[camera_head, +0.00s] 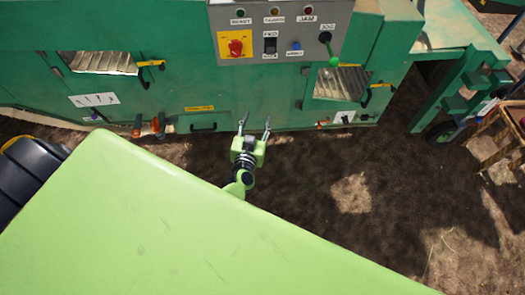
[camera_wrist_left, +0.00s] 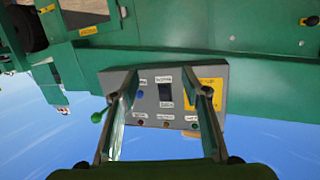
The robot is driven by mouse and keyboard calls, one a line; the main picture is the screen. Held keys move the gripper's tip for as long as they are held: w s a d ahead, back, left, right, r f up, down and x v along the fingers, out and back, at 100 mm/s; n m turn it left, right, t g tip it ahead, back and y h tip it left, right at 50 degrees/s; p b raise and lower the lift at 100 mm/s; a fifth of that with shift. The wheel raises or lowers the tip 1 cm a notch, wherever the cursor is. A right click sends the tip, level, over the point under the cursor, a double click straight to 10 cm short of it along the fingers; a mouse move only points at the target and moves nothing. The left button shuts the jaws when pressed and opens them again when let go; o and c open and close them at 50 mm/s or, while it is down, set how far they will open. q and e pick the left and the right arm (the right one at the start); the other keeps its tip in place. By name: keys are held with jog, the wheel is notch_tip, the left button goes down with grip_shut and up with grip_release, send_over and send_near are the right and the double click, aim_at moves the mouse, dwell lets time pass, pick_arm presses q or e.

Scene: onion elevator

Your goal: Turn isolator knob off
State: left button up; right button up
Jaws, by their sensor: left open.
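The isolator knob (camera_head: 236,47) is red and sits on a yellow plate (camera_head: 223,38) at the left of the grey control panel (camera_head: 285,12). Its setting is too small to read. My left gripper (camera_head: 255,119) is open and empty, below the panel in the head view and apart from the knob. In the left wrist view the control panel (camera_wrist_left: 147,106) appears upside down beyond the open left gripper (camera_wrist_left: 164,82). There the yellow plate (camera_wrist_left: 214,84) is behind the right-hand finger, which hides most of the knob. My right gripper is not in view.
The panel also carries a black switch (camera_head: 270,45), a blue button (camera_head: 296,45), lamps and a green-tipped joystick (camera_head: 334,60). The green machine (camera_head: 140,75) spans the back. Yellow-handled latches and an orange fitting (camera_head: 155,127) stick out from it. Dark open ground lies at right.

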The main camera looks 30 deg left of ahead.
pick_arm(q)
jog(key=s+d+f+m+g+h+b, duration=0.1)
jog(key=s+d+f, duration=0.3)
jog(key=f, duration=0.6)
jog(key=shift+d+f+m+g+h, duration=0.15)
jog(key=shift+m+g+h, duration=0.25)
jog(key=shift+h, duration=0.5)
